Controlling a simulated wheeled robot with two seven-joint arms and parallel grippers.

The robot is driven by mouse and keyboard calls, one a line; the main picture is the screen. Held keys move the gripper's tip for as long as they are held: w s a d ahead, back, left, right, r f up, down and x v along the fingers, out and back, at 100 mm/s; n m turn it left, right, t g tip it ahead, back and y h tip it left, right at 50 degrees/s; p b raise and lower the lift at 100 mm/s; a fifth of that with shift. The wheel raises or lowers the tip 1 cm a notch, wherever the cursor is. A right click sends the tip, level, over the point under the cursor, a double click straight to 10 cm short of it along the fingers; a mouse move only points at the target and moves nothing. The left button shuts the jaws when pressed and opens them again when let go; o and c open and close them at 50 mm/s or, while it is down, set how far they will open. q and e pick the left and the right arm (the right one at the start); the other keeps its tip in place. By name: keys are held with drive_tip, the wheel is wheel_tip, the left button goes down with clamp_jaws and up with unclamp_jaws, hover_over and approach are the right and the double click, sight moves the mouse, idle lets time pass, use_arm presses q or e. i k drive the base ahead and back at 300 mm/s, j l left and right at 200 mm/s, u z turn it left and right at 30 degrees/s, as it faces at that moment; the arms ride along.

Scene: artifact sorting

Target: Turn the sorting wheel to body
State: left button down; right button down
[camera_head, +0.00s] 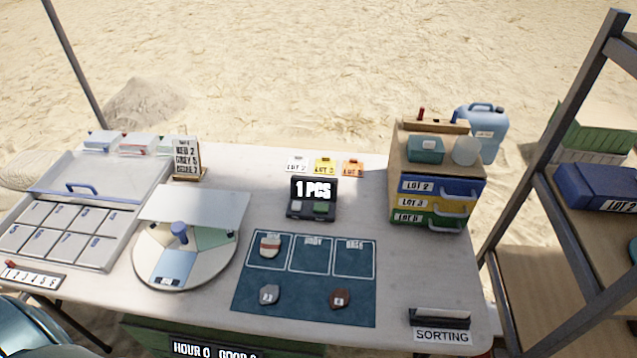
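The sorting wheel (144,262) is a round, pale disc on the left half of the table. A blue knob (180,232) stands near its middle. A light blue sector (172,268) with a small label faces the front edge, and a pale green sector (213,237) lies to its right. The label is too small to read. A white panel (196,208) covers the back of the wheel and hides the sectors there. Neither of my grippers is in view.
A dark teal mat (305,311) right of the wheel has three outlined boxes, one holding a banded sherd (270,246). Two sherds, grey (269,294) and brown (339,298), lie below. A lidded tray (126,225) stands left. A drawer unit (437,190) stands back right.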

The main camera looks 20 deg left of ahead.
sight(178, 256)
drive_tip(key=u, duration=1.7)
